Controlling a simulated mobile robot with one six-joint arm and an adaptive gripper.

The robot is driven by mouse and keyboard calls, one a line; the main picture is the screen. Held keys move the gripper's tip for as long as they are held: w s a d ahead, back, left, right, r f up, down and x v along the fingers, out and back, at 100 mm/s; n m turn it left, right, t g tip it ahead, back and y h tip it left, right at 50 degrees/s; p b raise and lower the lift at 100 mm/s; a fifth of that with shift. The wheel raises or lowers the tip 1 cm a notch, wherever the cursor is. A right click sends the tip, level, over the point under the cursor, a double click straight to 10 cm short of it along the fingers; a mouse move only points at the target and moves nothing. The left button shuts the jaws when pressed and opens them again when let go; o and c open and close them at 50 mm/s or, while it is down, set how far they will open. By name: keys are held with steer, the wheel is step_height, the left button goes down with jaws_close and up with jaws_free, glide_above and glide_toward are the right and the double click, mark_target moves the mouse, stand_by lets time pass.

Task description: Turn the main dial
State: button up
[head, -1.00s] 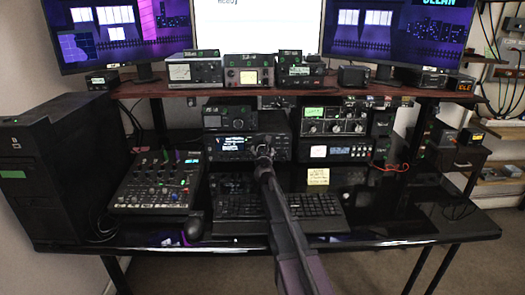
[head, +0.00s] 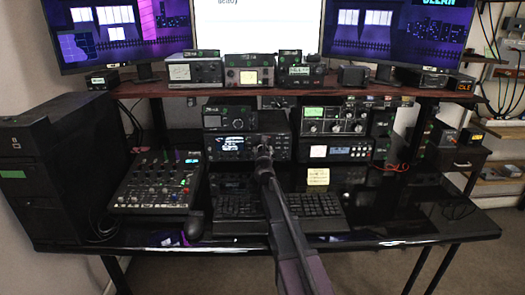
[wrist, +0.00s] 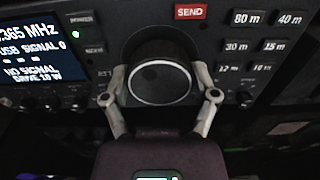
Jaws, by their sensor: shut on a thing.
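The main dial (wrist: 160,80) is a large round black knob with a bright rim, on the front of a dark radio. In the wrist view my gripper (wrist: 159,82) has one finger on each side of the dial, shut on it. In the head view my gripper (head: 264,150) reaches the front of the radio (head: 225,146), and it hides the dial there. The radio's lit screen (wrist: 38,48) reads a frequency ending in .365 MHz and "NO SIGNAL".
A red SEND button (wrist: 190,11) and band buttons (wrist: 248,18) lie above and right of the dial. A small knob (wrist: 244,98) is near the right finger. Below are a keyboard (head: 290,204), a mixer (head: 157,180) and a mouse (head: 194,227). More radios stand on the shelf above.

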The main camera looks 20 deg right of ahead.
steer(key=n, duration=0.5)
steer(key=shift+w, duration=0.1)
steer(key=n, duration=0.5)
steer(key=shift+n, duration=0.3)
steer(key=o, duration=1)
steer(key=shift+v, duration=6.05)
